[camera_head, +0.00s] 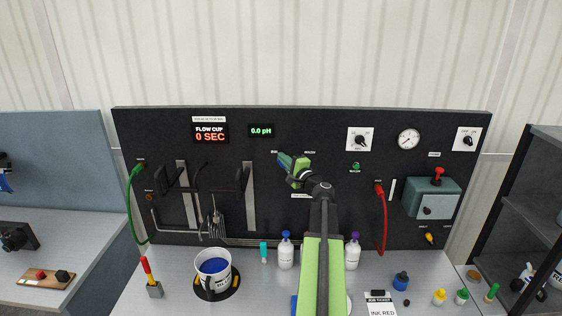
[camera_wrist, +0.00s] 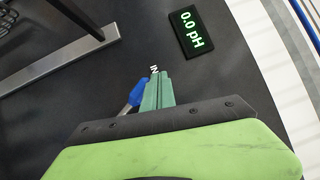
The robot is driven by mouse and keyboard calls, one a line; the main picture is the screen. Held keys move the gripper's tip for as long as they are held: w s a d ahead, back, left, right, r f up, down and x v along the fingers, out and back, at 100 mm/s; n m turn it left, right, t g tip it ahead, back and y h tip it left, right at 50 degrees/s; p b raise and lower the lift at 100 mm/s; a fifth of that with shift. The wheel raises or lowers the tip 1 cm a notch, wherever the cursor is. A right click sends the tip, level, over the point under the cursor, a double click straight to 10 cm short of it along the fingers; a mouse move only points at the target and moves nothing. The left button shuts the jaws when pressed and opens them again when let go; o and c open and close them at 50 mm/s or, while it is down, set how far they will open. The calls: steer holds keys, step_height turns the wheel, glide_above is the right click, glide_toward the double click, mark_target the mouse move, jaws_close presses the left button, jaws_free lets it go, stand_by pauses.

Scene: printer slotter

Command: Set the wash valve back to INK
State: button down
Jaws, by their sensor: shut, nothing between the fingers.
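The wash valve shows as a blue handle (camera_wrist: 136,93) in the wrist view, slanting up beside my gripper's fingers. Part of a white label (camera_wrist: 154,69) shows just past the fingertips, and the rest is hidden. My gripper (camera_wrist: 158,90) is shut with nothing between its teal fingers; its tips are close to the black panel. The blue handle is just left of the fingers, and I cannot tell whether they touch. In the head view my gripper (camera_head: 295,165) is at the panel's middle and hides most of the valve. A small label (camera_head: 310,152) is just right of it.
The green pH display (camera_head: 261,130) is up and left of my gripper. A red FLOW CUP display (camera_head: 210,135) is farther left. Metal rails (camera_head: 249,195) stand out from the panel on the left. Bottles (camera_head: 286,252) and a blue-filled bucket (camera_head: 214,270) stand on the bench below.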

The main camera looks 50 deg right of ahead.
steer(key=s+a+r+p, duration=0.2)
steer(key=s+r+p, duration=0.4)
steer(key=s, duration=0.5)
steer(key=shift+s, duration=0.2)
steer(key=shift+a+r, duration=0.1)
